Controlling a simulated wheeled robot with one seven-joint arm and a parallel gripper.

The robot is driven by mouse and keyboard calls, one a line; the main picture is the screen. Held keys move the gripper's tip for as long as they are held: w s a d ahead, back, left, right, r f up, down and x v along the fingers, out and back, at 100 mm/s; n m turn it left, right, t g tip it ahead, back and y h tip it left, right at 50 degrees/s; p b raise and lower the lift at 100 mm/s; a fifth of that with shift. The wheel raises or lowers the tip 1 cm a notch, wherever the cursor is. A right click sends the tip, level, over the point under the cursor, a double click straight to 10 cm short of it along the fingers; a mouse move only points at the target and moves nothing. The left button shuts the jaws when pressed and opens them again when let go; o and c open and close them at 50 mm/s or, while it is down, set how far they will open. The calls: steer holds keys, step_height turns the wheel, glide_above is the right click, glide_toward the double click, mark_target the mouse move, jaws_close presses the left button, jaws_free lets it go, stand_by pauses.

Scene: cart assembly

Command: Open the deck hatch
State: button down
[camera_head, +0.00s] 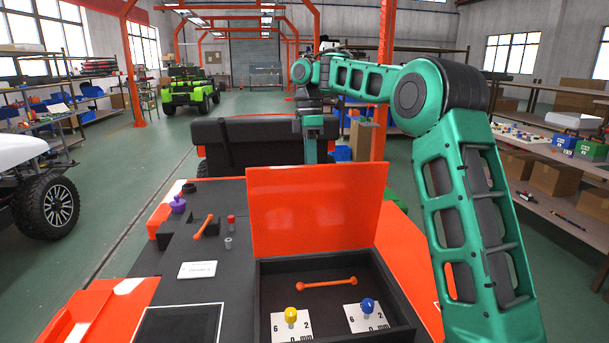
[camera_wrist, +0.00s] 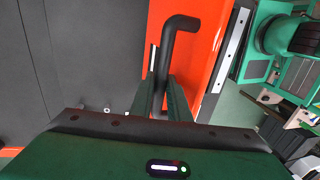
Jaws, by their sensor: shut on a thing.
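The orange deck hatch (camera_head: 315,210) stands raised, about upright, at the far edge of the dark compartment (camera_head: 262,300). The compartment is uncovered. In the wrist view, a black bent handle (camera_wrist: 180,22) stands out in front of the orange hatch surface (camera_wrist: 210,55). My gripper (camera_wrist: 160,92) is shut on the handle, with one dark green finger on each side of it. In the head view, my green arm reaches over from the right and its wrist comes down behind the hatch. The fingers and handle are hidden there.
An orange bar (camera_head: 326,284), a yellow knob (camera_head: 291,315) and a blue knob (camera_head: 368,306) are in the compartment. On the deck to the left are a purple knob (camera_head: 178,204), another orange bar (camera_head: 204,227) and a white label (camera_head: 197,270). A black padded bench (camera_head: 250,140) stands behind the hatch.

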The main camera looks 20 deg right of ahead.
steer(key=shift+w+d+r, duration=0.15)
steer(key=shift+w+d, duration=0.15)
steer(key=c, duration=1.9)
jaws_free()
steer(key=shift+w, duration=0.1)
steer(key=shift+o, duration=0.9)
steer(key=shift+w+d+f, duration=0.15)
steer(key=shift+w+f, duration=0.35)
steer(key=shift+s+a+r, duration=0.2)
steer(key=shift+s+a, duration=0.05)
steer(key=shift+s, duration=0.05)
steer(key=shift+s+a, duration=0.1)
steer(key=v, duration=0.7)
steer(key=shift+r, duration=0.3)
